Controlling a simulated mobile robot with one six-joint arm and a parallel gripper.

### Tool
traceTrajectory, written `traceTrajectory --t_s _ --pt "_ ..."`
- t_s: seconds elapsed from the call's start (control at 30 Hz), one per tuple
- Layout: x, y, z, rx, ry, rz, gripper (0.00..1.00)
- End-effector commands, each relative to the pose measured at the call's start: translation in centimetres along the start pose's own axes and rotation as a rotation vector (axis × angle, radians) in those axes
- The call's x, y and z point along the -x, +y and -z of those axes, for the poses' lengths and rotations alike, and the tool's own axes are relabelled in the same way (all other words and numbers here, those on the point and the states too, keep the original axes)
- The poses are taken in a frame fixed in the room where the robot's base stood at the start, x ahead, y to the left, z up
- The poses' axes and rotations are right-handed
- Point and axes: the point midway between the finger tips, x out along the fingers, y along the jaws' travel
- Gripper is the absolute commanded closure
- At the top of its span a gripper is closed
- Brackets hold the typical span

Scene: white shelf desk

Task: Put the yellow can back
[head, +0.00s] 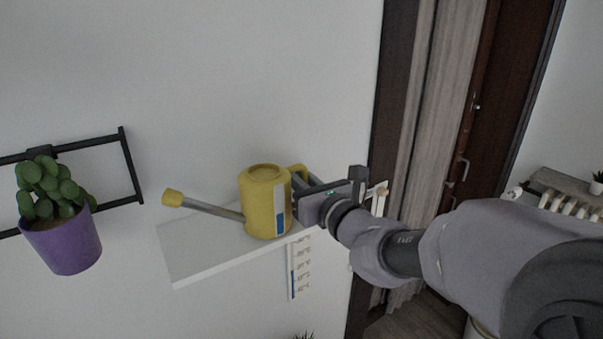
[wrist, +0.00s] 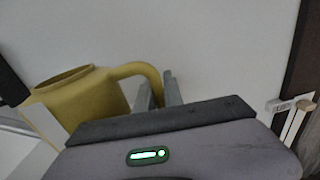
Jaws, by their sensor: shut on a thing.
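The yellow can (head: 258,205) is a watering can with a grey spout pointing left. In the head view it is upright at the white wall shelf (head: 190,262), over its right part. I cannot tell whether its base touches the shelf. My gripper (head: 303,188) comes from the right and is shut on the can's handle (head: 298,170). In the wrist view the can (wrist: 78,98) is at the left, and its curved handle (wrist: 140,72) reaches the fingers of my gripper (wrist: 158,92). The far side of the can is hidden.
A purple pot (head: 65,243) with a green plant hangs by a black wall rack (head: 125,165) at the left. A rail with small hooks (head: 300,268) is below the shelf. A dark door frame and curtain (head: 415,120) stand at the right. The shelf's left part is clear.

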Motion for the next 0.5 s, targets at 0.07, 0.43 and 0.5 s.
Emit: traceTrajectory --t_s 0.07,0.43,0.5 --pt "0.0 0.0 0.1 -0.001 -0.002 0.0 1.0" --pt "0.01 0.01 0.3 0.0 0.0 0.0 0.66" --pt "0.01 0.01 0.3 0.0 0.0 0.0 0.66"
